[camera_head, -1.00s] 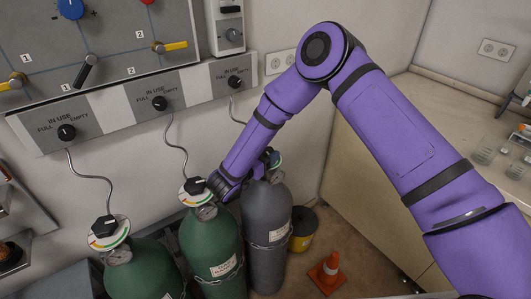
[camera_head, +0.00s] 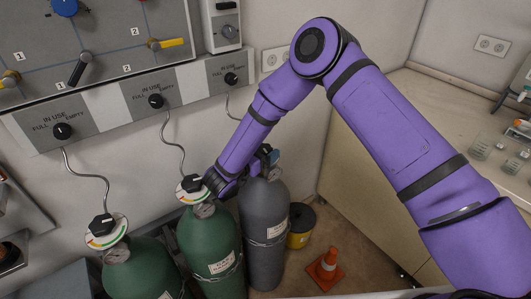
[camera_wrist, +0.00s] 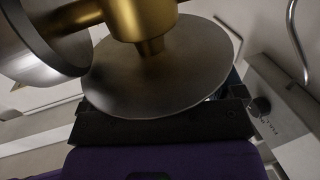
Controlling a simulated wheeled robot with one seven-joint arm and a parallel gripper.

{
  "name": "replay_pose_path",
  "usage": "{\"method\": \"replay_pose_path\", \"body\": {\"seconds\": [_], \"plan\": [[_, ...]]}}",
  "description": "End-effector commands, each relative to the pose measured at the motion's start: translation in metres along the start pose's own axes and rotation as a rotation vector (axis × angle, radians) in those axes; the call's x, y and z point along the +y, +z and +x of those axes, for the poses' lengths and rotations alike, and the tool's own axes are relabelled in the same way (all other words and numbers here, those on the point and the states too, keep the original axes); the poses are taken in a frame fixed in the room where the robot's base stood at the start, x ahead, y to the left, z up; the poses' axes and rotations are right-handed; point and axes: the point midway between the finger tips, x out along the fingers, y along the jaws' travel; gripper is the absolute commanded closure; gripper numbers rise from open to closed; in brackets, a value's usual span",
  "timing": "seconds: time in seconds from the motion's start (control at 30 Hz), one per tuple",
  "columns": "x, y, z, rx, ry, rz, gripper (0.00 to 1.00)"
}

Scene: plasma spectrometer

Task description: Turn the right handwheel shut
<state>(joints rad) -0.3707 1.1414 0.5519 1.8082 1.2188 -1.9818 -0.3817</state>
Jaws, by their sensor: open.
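The right gas cylinder (camera_head: 265,225) is grey and stands upright. Its handwheel is largely hidden behind my gripper (camera_head: 267,157) in the head view. In the wrist view I see what looks like the grey round underside of the handwheel (camera_wrist: 160,85) on a brass stem (camera_wrist: 143,20), very close in front of my gripper's black body. A round gauge (camera_wrist: 45,45) is at its left. My gripper is open at the wheel; the disc covers much of the fingers, so I cannot tell whether they touch it.
Two green cylinders stand to the left, the middle one (camera_head: 210,245) and the left one (camera_head: 140,268), with black-knobbed handwheels. A control panel (camera_head: 115,50) hangs above.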

Motion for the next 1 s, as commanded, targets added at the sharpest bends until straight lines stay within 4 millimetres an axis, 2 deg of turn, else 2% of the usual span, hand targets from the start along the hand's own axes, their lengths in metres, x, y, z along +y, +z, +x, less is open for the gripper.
{"method": "replay_pose_path", "body": {"seconds": [0.17,0.33,0.8,1.0], "plan": [[-0.001,-0.013,0.0,0.001,-0.001,0.002,0.12],[0.0,-0.039,-0.001,0.002,-0.002,0.004,0.12],[0.088,-0.045,-0.054,0.001,-0.004,-0.001,0.12],[0.118,-0.048,-0.072,0.001,-0.002,-0.002,0.12]]}}
